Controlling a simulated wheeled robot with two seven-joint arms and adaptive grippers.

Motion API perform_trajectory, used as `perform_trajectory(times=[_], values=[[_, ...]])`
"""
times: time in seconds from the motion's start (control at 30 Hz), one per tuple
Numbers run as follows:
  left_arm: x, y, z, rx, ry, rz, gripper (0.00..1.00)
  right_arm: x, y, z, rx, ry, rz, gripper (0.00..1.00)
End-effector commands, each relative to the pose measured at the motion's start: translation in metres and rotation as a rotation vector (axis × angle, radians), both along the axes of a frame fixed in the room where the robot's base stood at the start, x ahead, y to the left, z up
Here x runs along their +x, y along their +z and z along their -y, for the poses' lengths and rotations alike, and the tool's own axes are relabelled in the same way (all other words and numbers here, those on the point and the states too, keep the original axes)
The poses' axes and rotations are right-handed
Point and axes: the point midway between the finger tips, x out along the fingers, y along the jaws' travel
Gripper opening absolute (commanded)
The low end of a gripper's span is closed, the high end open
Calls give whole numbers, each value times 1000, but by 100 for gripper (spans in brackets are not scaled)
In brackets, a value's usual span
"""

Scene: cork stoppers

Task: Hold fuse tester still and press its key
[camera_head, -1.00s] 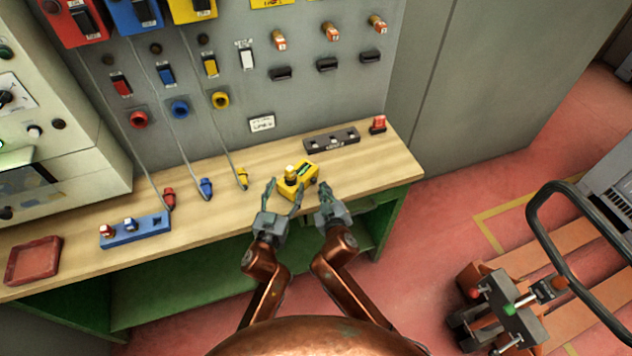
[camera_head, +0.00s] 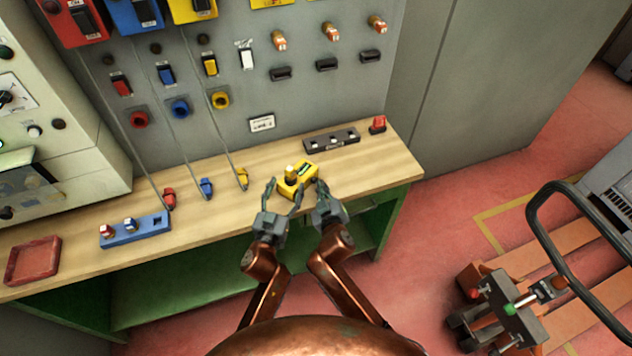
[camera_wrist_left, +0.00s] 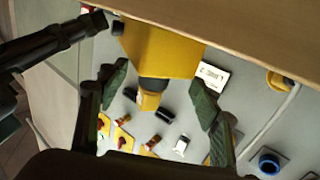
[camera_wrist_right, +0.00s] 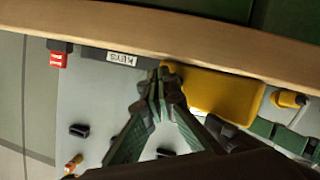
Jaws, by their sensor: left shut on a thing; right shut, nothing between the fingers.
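My right gripper (camera_head: 319,185) is shut and empty at the tester's right end. In the right wrist view its tips (camera_wrist_right: 158,76) are beside the dark part; I cannot tell whether they touch. The key is not clearly distinguishable.
A black key rack (camera_head: 332,140) and a red block (camera_head: 378,124) are behind and right. Hanging red, blue and yellow plugs (camera_head: 242,178) lie left of the tester. A blue rack (camera_head: 135,231) and a red tray (camera_head: 33,261) are farther left. The panel (camera_head: 300,105) rises behind.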

Motion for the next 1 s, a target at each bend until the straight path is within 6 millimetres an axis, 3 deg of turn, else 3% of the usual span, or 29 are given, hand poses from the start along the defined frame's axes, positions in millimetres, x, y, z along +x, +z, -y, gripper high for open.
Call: perform_trajectory(times=[1.0], values=[[0,0,0,0,-1,1,22,6,0,-9,0,1,-1,0]])
